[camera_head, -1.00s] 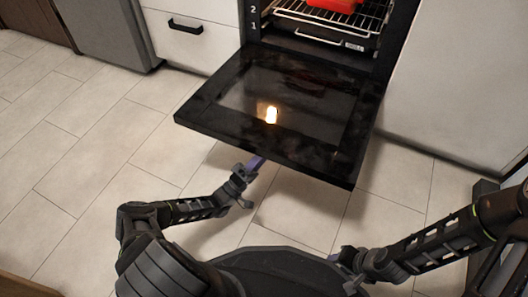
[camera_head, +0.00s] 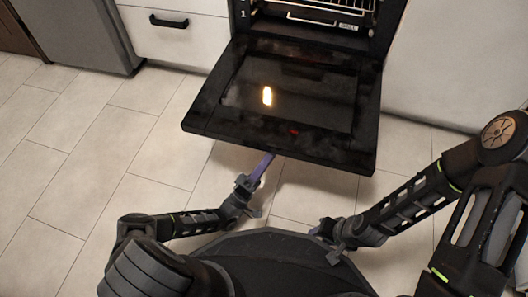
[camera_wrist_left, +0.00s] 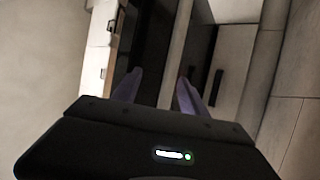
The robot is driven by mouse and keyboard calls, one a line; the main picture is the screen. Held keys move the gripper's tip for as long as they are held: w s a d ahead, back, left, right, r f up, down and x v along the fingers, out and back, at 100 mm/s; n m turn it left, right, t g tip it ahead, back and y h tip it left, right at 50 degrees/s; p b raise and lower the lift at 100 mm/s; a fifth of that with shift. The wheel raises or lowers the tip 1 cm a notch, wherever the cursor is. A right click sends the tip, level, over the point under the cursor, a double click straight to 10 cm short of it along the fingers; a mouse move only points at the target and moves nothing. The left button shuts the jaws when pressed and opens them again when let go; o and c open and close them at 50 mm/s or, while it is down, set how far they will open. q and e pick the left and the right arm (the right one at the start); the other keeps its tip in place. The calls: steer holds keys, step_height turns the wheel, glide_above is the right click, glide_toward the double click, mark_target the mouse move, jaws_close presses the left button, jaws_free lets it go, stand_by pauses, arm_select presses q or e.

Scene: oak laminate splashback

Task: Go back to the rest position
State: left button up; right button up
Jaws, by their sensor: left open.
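My left gripper (camera_head: 262,168) is below the front edge of the lowered oven door, in front of it, with purple fingers. In the left wrist view its two fingers (camera_wrist_left: 158,88) stand apart with nothing between them. My right gripper (camera_head: 318,230) is low at the right, near the dark round edge of my base. Only a bit of its purple finger shows, so its opening is hidden.
The black oven door (camera_head: 290,105) hangs open and flat ahead of both grippers. A wire rack (camera_head: 345,8) shows inside the oven. A white drawer with a black handle (camera_head: 169,21) is at the left. Pale floor tiles (camera_head: 75,165) are clear at the left.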

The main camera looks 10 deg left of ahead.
arm_select(q)
steer(key=shift+s+a+f, duration=0.25)
steer(key=shift+s+f, duration=0.1)
steer(key=shift+s, duration=0.1)
arm_select(e)
steer(key=shift+w, duration=0.35)
steer(key=shift+a, duration=0.1)
